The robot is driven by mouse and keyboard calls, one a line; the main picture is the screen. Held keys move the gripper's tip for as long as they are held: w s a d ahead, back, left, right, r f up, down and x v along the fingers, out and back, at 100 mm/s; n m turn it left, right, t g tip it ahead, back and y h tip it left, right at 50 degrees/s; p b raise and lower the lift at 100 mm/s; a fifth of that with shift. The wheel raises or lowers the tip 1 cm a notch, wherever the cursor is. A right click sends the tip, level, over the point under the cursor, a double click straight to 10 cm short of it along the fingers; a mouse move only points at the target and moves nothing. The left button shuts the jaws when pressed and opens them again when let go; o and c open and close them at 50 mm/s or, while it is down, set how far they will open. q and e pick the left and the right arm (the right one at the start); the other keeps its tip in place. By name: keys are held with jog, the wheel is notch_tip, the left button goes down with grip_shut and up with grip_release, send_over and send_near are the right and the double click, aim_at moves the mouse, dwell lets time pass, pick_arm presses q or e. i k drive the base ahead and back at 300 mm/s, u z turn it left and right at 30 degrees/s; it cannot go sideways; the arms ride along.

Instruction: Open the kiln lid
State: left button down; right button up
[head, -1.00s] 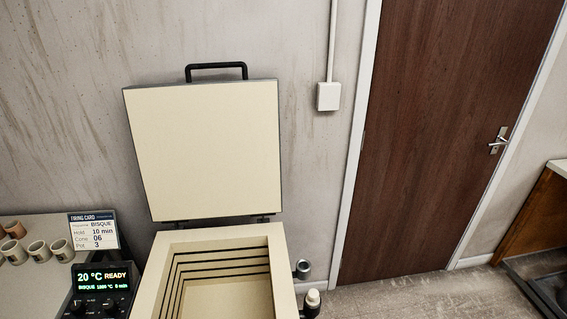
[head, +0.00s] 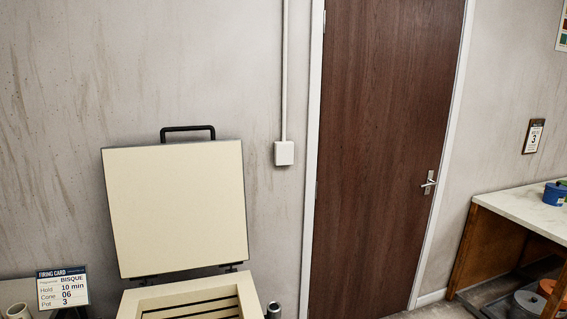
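The kiln lid (head: 175,208) stands raised, close to upright, at the back of the kiln. Its pale inner face is toward me. A black handle (head: 188,129) sits on its top edge. The kiln body (head: 150,302) shows only at the bottom of the head view, with the chamber opening and dark grooves partly in sight. The rest of the kiln is cut off by the lower edge. Neither of my grippers is in view.
A closed brown door (head: 385,150) is right of the kiln. A white-topped bench (head: 520,212) with a blue pot (head: 555,193) stands at the right. Some floor shows before the door.

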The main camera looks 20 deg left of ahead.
aim_at(174, 207)
jog(key=z, duration=0.5)
jog(key=i, duration=2.2)
jog(key=u, duration=0.7)
